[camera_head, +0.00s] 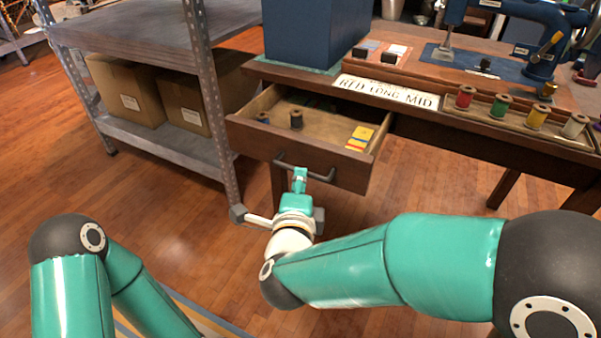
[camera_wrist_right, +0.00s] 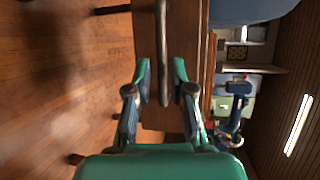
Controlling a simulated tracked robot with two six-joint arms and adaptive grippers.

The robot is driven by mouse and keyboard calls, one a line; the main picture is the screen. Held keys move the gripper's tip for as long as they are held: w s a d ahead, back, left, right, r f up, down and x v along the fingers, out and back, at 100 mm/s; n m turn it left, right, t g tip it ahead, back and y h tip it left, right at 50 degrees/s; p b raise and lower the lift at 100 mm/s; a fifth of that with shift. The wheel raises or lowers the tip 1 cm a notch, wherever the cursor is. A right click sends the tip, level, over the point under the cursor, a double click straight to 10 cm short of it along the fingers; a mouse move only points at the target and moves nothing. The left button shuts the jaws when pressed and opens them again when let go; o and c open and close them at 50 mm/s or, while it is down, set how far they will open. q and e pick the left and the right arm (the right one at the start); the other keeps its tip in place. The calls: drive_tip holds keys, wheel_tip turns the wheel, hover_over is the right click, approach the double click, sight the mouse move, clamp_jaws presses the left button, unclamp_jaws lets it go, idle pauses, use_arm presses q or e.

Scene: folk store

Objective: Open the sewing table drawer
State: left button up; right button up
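The sewing table (camera_head: 478,137) is dark wood and stands at the upper right of the head view. Its drawer (camera_head: 248,141) is pulled out toward me, and its inside shows. The dark bar handle (camera_head: 320,175) is on the drawer front; it also shows in the right wrist view (camera_wrist_right: 163,35). My right gripper (camera_head: 300,176) is at the handle. In the right wrist view its two fingers (camera_wrist_right: 161,70) are apart, one on each side of the handle, with gaps visible. My left arm shows at the lower left, but its gripper is out of view.
The drawer holds a dark spool (camera_head: 296,119) and a yellow packet (camera_head: 361,136). On the table are a blue box (camera_head: 310,35), a blue sewing machine (camera_head: 548,30) and a tray of coloured spools (camera_head: 500,106). A metal shelf (camera_head: 212,95) with cartons stands close left of the drawer.

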drive_tip(key=v, duration=0.7)
drive_tip(key=shift+s, duration=0.15)
drive_tip(key=shift+f, duration=0.1)
